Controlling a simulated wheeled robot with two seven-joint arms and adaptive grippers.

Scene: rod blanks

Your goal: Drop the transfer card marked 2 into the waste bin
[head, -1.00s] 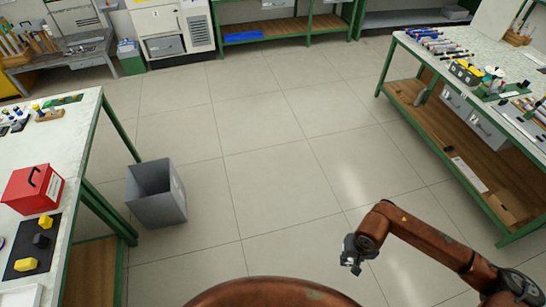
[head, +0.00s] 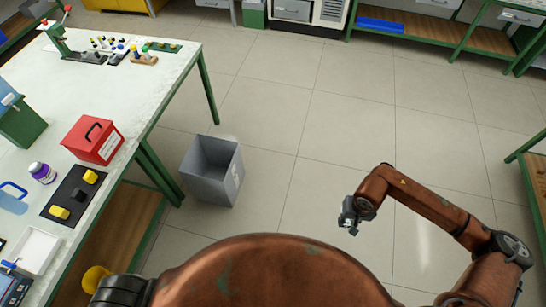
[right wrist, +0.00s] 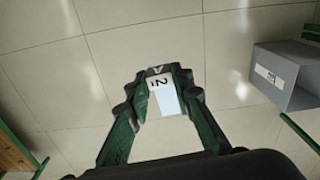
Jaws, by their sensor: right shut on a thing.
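The transfer card marked 2 (right wrist: 165,93) is white with a black 2 and lies between the green fingers of my right gripper (right wrist: 164,98). In the head view the right gripper (head: 348,222) is shut on it above open floor, to the right of the waste bin. The grey waste bin (head: 210,189) stands on the floor beside the left bench, with its open top showing and no contents visible. It also shows in the right wrist view (right wrist: 281,88) at the right, apart from the card. My left gripper is not in view.
The left bench (head: 165,85) holds a red box (head: 92,140), a black mat (head: 62,208) with yellow blocks, a purple-labelled bottle (head: 42,173) and a white tray (head: 36,250). Tiled floor is clear between the bin and my right gripper. Another bench edge (head: 530,170) is at far right.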

